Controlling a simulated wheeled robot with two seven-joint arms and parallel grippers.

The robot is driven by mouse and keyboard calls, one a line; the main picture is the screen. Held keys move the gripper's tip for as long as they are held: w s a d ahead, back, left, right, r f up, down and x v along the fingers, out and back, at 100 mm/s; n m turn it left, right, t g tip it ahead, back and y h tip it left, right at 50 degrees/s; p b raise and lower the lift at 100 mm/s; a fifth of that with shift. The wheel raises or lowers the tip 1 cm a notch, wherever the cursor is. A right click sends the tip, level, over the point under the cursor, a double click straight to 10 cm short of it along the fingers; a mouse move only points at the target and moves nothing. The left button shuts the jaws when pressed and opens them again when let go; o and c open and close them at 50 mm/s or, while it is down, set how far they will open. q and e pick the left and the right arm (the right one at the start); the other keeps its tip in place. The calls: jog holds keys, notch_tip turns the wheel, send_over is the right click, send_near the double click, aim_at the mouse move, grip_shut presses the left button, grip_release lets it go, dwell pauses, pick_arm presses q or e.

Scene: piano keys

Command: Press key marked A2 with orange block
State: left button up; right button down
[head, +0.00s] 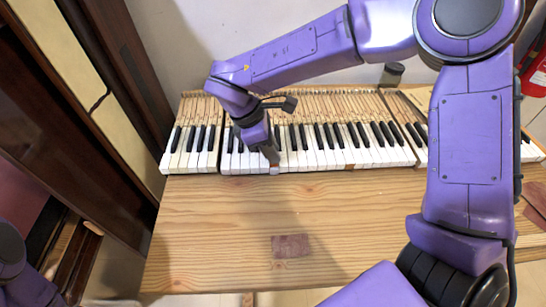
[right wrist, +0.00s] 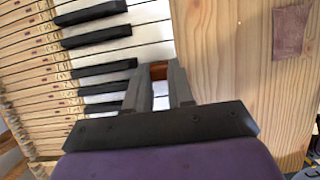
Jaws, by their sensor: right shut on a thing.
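The piano keyboard (head: 330,158) lies along the back of the wooden table, with white and black keys. My right gripper (head: 273,163) is at the front edge of the white keys, left of the middle. In the right wrist view my right gripper (right wrist: 158,78) is shut on the orange block (right wrist: 158,71), which shows as a small orange-brown patch between the fingertips, over the white key ends. I cannot tell whether the block touches a key. No A2 mark can be read. My left gripper is out of view; only part of my left arm shows at the lower left.
The wooden table (head: 215,220) is mostly bare in front of the keys, with a reddish-brown patch (head: 291,246) on it. A dark cylindrical object (head: 392,73) stands behind the keyboard. Dark wooden furniture (head: 60,130) borders the left side. A red object (head: 535,75) is at far right.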

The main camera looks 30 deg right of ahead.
jog(key=shift+r+p, duration=1.95)
jog(key=shift+r, duration=1.6)
